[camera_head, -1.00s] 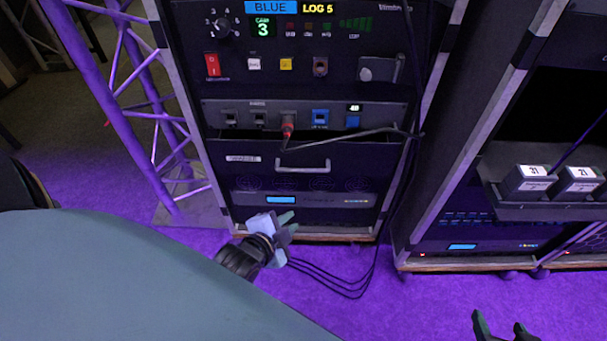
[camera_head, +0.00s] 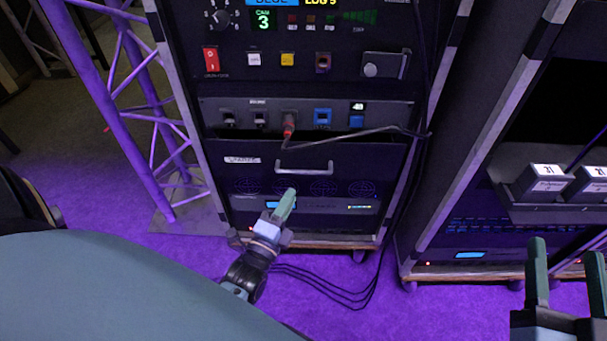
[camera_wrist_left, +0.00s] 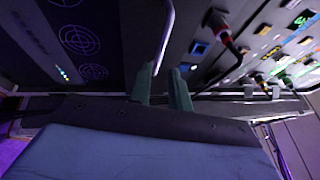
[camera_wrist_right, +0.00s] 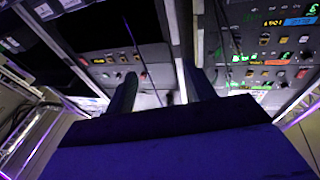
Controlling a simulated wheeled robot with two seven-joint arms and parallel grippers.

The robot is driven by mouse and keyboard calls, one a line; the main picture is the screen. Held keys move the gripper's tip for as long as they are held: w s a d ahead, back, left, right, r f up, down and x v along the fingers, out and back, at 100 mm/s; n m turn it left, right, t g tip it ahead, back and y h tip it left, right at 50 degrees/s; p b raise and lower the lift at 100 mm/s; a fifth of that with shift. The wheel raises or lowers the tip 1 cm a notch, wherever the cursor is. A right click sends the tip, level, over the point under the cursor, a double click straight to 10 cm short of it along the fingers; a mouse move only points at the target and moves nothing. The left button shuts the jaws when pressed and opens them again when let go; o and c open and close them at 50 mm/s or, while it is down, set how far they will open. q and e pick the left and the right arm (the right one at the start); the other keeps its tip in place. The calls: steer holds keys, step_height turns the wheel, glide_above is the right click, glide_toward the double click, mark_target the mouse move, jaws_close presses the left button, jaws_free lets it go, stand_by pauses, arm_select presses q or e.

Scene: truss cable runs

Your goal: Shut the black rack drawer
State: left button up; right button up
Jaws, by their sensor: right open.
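The black rack drawer (camera_head: 370,160) is in the left rack, below the patch panel, with a light label at its left and a pale bar handle (camera_head: 304,169). I cannot tell how far it stands out. My left gripper (camera_head: 286,200) is just below the handle in the head view, fingers pointing up. In the left wrist view the handle (camera_wrist_left: 166,35) runs down toward the small gap between the left fingertips (camera_wrist_left: 162,71); nothing is seen held. My right gripper (camera_head: 567,250) is open and empty at lower right, before the right rack; its fingers also show in the right wrist view (camera_wrist_right: 160,85).
A red-plugged cable (camera_head: 350,134) crosses just above the drawer and hangs down the rack's right side. A purple truss (camera_head: 125,110) stands at left. The right rack (camera_head: 480,170) carries a shelf with numbered boxes (camera_head: 545,181). Black cables (camera_head: 325,285) lie on the floor.

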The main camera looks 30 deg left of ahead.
mark_target(303, 171)
arm_select(q)
steer(key=shift+b+x, duration=1.3)
steer(key=shift+x, duration=3.1)
arm_select(e)
steer(key=s+r+t+y, duration=0.1)
steer(key=s+r+t, duration=0.2)
steer(key=r+t, duration=0.2)
steer(key=shift+r+t+y, duration=0.3)
steer(key=shift+d, duration=0.1)
arm_select(q)
jaws_close()
